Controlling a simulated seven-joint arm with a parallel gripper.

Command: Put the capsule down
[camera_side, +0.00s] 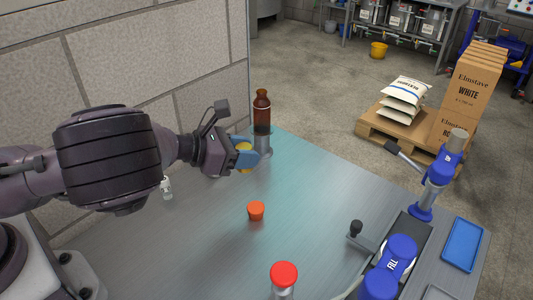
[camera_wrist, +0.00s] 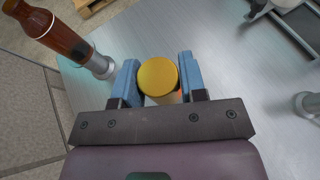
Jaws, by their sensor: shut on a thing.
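My gripper (camera_side: 248,157) is shut on a yellow round-topped capsule (camera_wrist: 158,76), held between its two blue fingers above the table. An orange-red capsule (camera_side: 256,211) stands alone on the table, in front of my gripper in the side view.
A brown bottle (camera_side: 262,108) stands in a grey metal holder (camera_side: 264,145) close behind my gripper. A red-topped item (camera_side: 284,274) is at the front. Blue-capped machinery (camera_side: 401,248) and a blue tray (camera_side: 462,244) are at right. The grey metal table (camera_side: 190,235) is bare around the orange-red capsule.

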